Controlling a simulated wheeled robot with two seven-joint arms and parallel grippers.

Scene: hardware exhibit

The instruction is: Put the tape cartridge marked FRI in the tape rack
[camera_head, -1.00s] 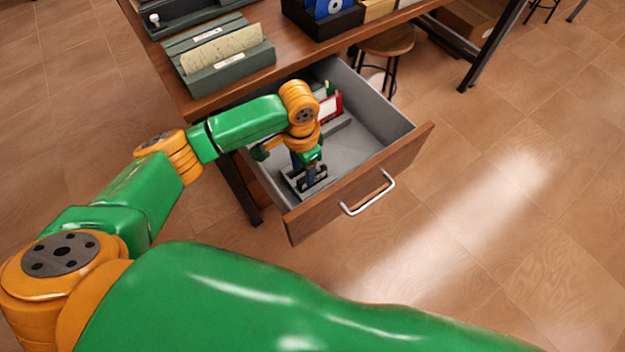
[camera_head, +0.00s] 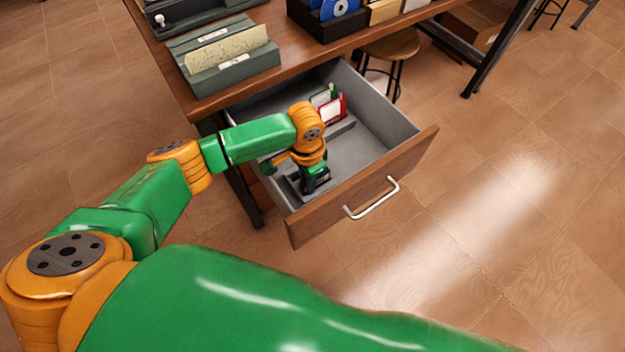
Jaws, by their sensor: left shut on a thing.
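My left gripper (camera_head: 315,174) reaches down into the open drawer (camera_head: 410,150), near its front left corner. It is shut on a small dark thing (camera_head: 318,183), which looks like a tape cartridge; no marking on it can be read. A low grey holder (camera_head: 291,187), perhaps the tape rack, lies on the drawer floor right under and beside the gripper, partly hidden by it. I cannot tell whether the dark thing sits in the holder or just above it. My right gripper is not in view.
A red-framed card (camera_head: 333,109) and a green-framed one (camera_head: 322,97) stand towards the drawer's back. The wooden table (camera_head: 290,62) above carries a green card box (camera_head: 235,72) and a black bin (camera_head: 325,30). A stool (camera_head: 392,46) stands behind the drawer.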

